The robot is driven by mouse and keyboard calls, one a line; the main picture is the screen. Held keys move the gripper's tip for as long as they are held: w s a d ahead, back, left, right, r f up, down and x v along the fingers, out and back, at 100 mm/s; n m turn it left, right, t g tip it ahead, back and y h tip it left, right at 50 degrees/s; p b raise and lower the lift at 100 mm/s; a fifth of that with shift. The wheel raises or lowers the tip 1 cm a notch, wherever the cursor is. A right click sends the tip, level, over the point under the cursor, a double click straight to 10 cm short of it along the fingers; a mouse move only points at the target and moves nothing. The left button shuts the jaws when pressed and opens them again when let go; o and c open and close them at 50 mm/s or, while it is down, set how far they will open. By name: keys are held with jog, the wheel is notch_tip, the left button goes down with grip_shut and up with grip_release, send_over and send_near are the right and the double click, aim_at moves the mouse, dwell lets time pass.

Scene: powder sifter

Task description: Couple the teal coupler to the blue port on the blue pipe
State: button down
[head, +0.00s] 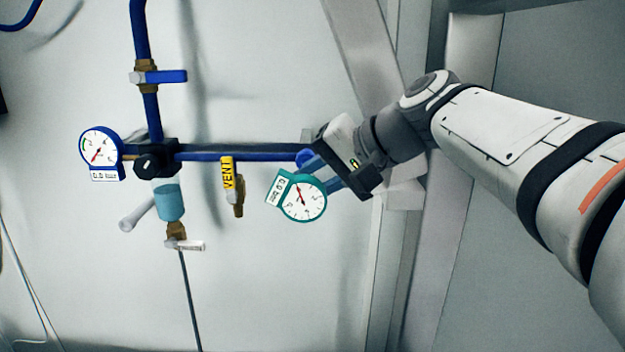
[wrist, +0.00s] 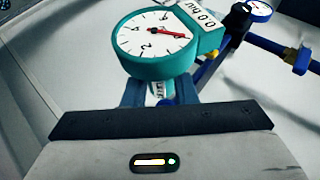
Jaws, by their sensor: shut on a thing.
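The teal coupler (head: 303,199) carries a round white gauge and a small label plate, and it sits tilted in front of the right end of the blue pipe (head: 250,154). My gripper (head: 322,174) is shut on it from the right. In the wrist view the coupler's gauge (wrist: 155,42) stands just beyond my jaws (wrist: 160,92). A round blue end, which looks like the blue port (head: 304,157), shows just above the coupler, partly behind a finger. I cannot tell whether coupler and port touch.
A blue-rimmed gauge (head: 101,148), a light-blue filter bowl (head: 168,199) and a blue-handled valve (head: 160,77) are further left. A grey frame post (head: 438,220) stands behind my arm. Space below the coupler is clear.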

jog(key=w+p, duration=0.2)
jog(key=w, duration=0.4)
dwell(0.6)
jog(key=shift+w, duration=0.2)
dwell(0.3)
jog(key=c, duration=1.1)
grip_release()
